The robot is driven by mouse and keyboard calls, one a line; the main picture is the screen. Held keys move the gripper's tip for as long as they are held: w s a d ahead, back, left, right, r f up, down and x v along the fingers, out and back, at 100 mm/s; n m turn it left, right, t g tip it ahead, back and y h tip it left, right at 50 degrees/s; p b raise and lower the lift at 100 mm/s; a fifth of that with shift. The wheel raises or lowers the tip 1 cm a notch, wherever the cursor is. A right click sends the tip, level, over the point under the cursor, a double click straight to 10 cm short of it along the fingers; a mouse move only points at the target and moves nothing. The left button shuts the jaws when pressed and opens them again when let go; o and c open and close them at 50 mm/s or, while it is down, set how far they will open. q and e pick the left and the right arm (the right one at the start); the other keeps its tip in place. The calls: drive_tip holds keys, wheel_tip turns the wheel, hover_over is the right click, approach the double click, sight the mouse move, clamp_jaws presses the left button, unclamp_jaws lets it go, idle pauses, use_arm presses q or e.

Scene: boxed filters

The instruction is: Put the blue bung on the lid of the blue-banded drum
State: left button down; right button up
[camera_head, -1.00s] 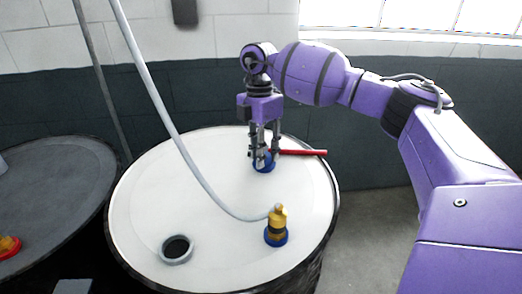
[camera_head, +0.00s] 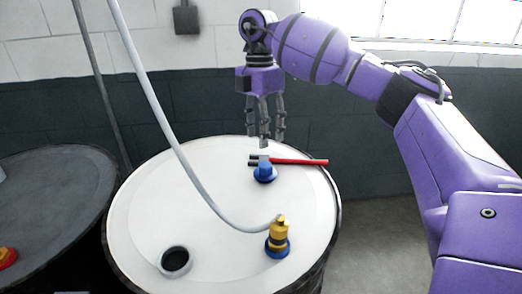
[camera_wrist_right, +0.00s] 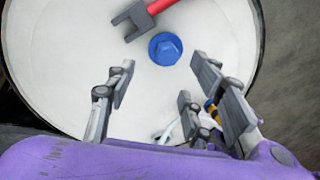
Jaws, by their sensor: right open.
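The blue bung (camera_head: 265,173) stands on the white lid (camera_head: 215,215) of the drum, near its far side. It also shows in the right wrist view (camera_wrist_right: 165,49). My right gripper (camera_head: 265,138) is above the bung, open and empty, and apart from it. In the right wrist view its fingers (camera_wrist_right: 170,95) are spread, with the bung beyond them. No blue band is visible on the drum's dark side from here. My left gripper is not in view.
A red-handled wrench (camera_head: 295,161) lies right behind the bung. A yellow fitting on a blue base (camera_head: 278,238) holds a pale hose (camera_head: 165,115). An open ringed hole (camera_head: 176,261) is at the front left. A dark drum (camera_head: 55,200) with a red-and-yellow fitting (camera_head: 7,257) stands left.

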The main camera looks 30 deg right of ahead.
drive_tip(key=r, duration=0.3)
drive_tip(key=shift+w+d+r, duration=0.1)
drive_tip(key=shift+w+r, duration=0.1)
drive_tip(key=shift+f, duration=0.1)
idle(0.3)
